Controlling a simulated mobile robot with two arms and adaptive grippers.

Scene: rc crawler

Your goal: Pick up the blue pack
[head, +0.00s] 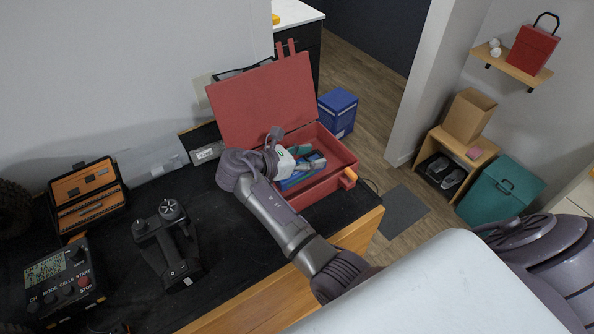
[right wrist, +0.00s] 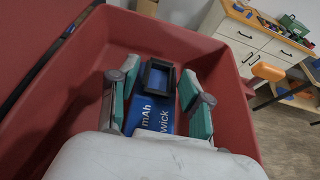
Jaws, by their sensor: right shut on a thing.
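The blue pack (right wrist: 150,118) lies inside the open red box (head: 335,172), with white lettering on its top in the right wrist view. My right gripper (head: 304,163) reaches down into the box. Its two teal fingers (right wrist: 158,100) are on either side of the pack and shut on it. In the head view, only part of the blue pack (head: 291,183) shows beside and below the fingers. A black rectangular frame (right wrist: 158,77) with blue inside shows at the far end of the pack. My left gripper is not in view.
The box's red lid (head: 262,103) stands open at the back. A black controller (head: 168,240), a charger (head: 62,283) and an open tool case (head: 88,195) are to the left on the dark bench. A blue container (head: 337,113) stands beyond the box.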

